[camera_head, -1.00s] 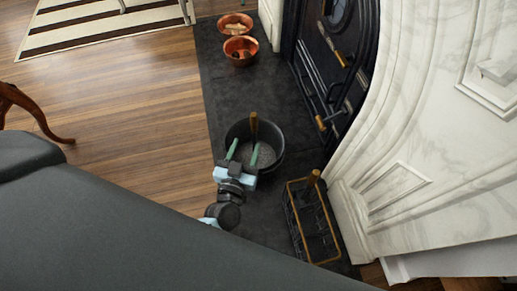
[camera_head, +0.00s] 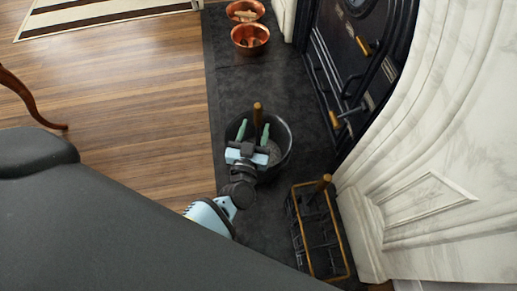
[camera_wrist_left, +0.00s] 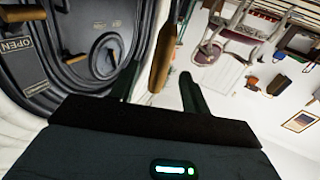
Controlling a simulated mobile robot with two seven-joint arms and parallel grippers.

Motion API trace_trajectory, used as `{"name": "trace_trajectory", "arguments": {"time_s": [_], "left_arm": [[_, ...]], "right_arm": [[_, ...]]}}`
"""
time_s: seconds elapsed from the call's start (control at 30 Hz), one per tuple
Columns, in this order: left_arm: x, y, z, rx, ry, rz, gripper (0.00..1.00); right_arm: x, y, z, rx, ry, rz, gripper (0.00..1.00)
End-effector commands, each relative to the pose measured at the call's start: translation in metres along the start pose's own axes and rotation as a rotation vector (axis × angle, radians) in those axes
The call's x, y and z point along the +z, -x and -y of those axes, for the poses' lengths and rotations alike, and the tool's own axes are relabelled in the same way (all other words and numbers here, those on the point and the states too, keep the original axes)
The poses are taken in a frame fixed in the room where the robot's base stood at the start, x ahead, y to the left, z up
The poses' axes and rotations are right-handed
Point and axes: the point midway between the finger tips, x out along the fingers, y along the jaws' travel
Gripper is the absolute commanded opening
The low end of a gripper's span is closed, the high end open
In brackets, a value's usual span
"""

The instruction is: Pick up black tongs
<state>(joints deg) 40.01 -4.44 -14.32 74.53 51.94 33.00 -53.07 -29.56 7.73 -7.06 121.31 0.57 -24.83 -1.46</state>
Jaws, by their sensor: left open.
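A wooden-handled tool (camera_head: 258,112) stands in a dark bucket (camera_head: 286,150) on the black hearth; its lower part is hidden, so I cannot tell whether it is the black tongs. My left gripper (camera_head: 253,130) is over the bucket, open, its green fingers pointing toward the handle's two sides. In the left wrist view the wooden handle (camera_wrist_left: 164,48) shows between the fingertips of the left gripper (camera_wrist_left: 156,74), with gaps on both sides. I see no clear tong jaws. My right gripper is not in view.
A black rack with a brass-coloured rim (camera_head: 303,233) and a wooden-handled item (camera_head: 322,183) stands right of the bucket. Copper bowls (camera_head: 250,38) sit at the far end. The fireplace door (camera_head: 352,65) and marble surround (camera_head: 430,110) close off the right. Wood floor (camera_head: 140,110) lies open left.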

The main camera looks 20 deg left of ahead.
Motion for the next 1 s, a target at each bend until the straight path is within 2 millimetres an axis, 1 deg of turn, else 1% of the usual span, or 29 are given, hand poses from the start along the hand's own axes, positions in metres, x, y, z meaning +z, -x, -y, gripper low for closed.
{"name": "trace_trajectory", "arguments": {"time_s": [0.07,0.17,0.4,0.5,0.77,0.87,1.0], "left_arm": [[0.0,-0.001,0.0,0.0,0.0,0.001,0.47],[-0.001,-0.008,0.0,0.0,0.0,-0.001,0.47],[-0.004,-0.041,0.001,0.0,-0.001,0.0,0.47],[-0.004,-0.049,0.002,0.0,-0.001,0.001,0.47],[-0.006,-0.051,0.001,0.001,-0.001,0.001,0.47],[-0.006,-0.051,0.001,0.001,-0.001,0.001,0.36],[-0.006,-0.051,0.001,0.001,-0.001,0.001,0.18]], "right_arm": [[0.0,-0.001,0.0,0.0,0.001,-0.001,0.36],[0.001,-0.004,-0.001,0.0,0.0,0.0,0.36],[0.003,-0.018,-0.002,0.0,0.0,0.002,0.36],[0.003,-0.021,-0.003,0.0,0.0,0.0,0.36],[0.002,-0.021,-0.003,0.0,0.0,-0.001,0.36],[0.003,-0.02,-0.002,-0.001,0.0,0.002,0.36],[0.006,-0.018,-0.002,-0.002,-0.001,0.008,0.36]]}}
